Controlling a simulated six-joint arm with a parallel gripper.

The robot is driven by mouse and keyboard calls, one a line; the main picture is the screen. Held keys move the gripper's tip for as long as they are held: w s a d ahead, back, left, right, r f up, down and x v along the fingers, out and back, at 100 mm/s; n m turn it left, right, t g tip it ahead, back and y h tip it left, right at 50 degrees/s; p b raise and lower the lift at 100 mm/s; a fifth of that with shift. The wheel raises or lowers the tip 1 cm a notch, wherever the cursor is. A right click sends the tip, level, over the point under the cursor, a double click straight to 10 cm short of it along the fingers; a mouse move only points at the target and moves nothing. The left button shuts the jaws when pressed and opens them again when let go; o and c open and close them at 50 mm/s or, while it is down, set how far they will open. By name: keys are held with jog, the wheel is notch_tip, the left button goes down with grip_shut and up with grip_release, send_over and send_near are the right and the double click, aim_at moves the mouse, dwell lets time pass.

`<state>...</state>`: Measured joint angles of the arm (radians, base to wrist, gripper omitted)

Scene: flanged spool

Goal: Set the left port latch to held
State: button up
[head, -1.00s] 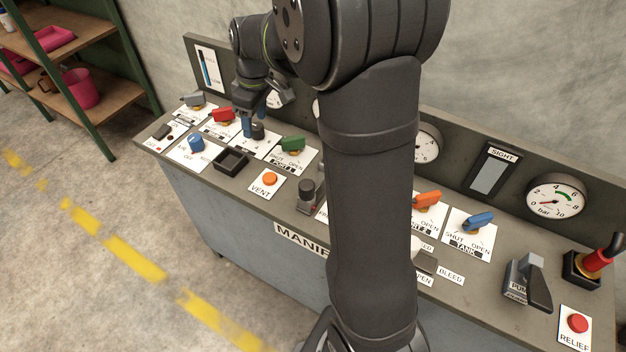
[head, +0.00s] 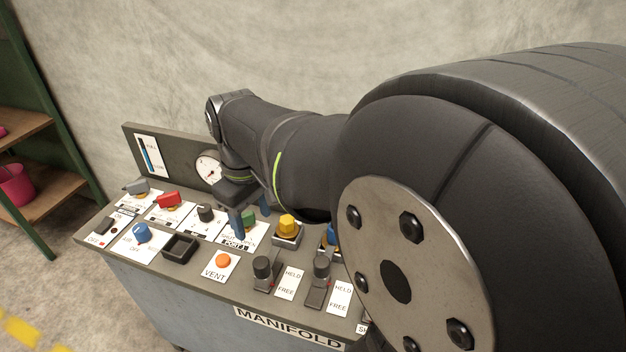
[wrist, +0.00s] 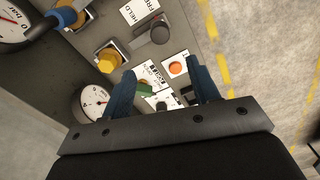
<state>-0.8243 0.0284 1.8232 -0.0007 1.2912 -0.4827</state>
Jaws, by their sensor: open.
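The left latch (head: 262,268) is a dark upright knob on a dark base at the panel's front, beside a white HELD/FREE label (head: 291,281). Which end the knob stands at is unclear. A similar latch (head: 321,270) with its own label stands to its right. In the wrist view a dark latch knob (wrist: 159,32) shows beyond the fingertips, near HELD and FREE text; which latch it is I cannot tell. My gripper (head: 251,224) is open and empty, with blue fingers pointing down over the green-handled PORT 1 area, behind and left of the left latch. Its fingers also show in the wrist view (wrist: 160,66).
A yellow knob (head: 288,226) stands behind the latches. The orange VENT button (head: 223,259) and a black square tray (head: 180,248) lie to the left. A gauge (head: 208,168) is on the back panel. My arm hides the panel's right side.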

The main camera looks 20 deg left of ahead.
aim_at(260, 262)
notch_tip(260, 262, down, 15)
jog(key=shift+f, duration=0.1)
jog(key=shift+c, duration=0.2)
grip_shut()
jog(key=shift+w+a, duration=0.1)
jog(key=shift+w, duration=2.4)
jog(key=shift+o, duration=0.2)
grip_release()
jog(key=shift+w, duration=0.15)
jog(key=shift+r, duration=0.2)
